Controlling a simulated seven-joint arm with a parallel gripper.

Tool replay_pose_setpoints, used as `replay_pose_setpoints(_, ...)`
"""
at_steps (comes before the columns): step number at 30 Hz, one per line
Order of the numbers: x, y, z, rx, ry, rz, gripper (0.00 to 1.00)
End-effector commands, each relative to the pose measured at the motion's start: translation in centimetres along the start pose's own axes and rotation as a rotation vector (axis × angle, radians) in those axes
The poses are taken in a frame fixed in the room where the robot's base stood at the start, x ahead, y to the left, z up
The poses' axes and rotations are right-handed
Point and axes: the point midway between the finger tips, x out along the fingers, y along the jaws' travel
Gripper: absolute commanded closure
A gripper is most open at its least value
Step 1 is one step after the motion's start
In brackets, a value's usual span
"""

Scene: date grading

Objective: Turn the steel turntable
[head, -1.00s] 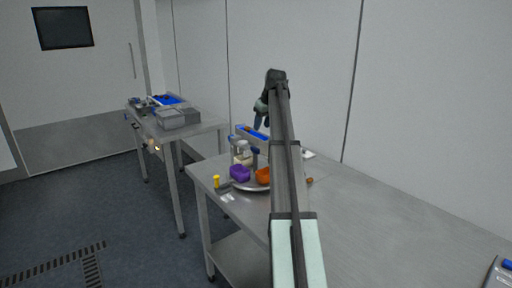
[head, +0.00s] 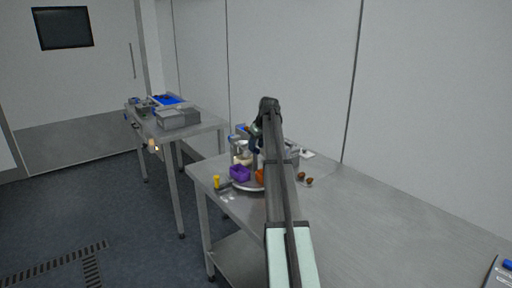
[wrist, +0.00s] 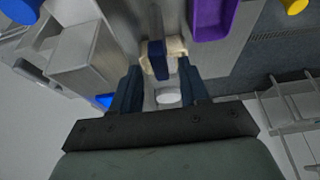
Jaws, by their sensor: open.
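The steel turntable (head: 246,187) is a pale round disc on the near-left part of the steel table, partly hidden by my arm. A purple container (head: 240,173) and an orange container (head: 260,176) stand at it, with a cream item (head: 243,159) behind. The purple container also shows at the top of the wrist view (wrist: 212,20). My gripper (head: 256,148) points down over the back of the turntable area. In the wrist view its dark blue fingers (wrist: 160,82) are apart, with a blue-ended upright piece and cream cloth seen between or beyond them. I cannot tell whether they touch.
A yellow-topped item (head: 217,182) stands left of the turntable. Brown dates (head: 306,179) lie to its right. A grey box (wrist: 80,58) is left of my fingers in the wrist view. A second table (head: 205,125) holds bins.

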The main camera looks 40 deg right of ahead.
Motion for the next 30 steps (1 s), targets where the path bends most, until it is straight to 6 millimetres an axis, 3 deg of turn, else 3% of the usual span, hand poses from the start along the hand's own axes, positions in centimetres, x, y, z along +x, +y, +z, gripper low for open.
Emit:
replay_pose_setpoints(6, 1.21, -0.02, 0.04, 0.000, -0.001, -0.001, 0.55)
replay_pose_setpoints(15, 1.28, -0.01, 0.03, 0.000, -0.001, 0.000, 0.56)
replay_pose_setpoints(27, 1.25, 0.00, 0.03, 0.000, -0.001, 0.000, 0.95)
replay_pose_setpoints(30, 1.25, 0.00, 0.03, 0.000, -0.001, 0.000, 1.00)
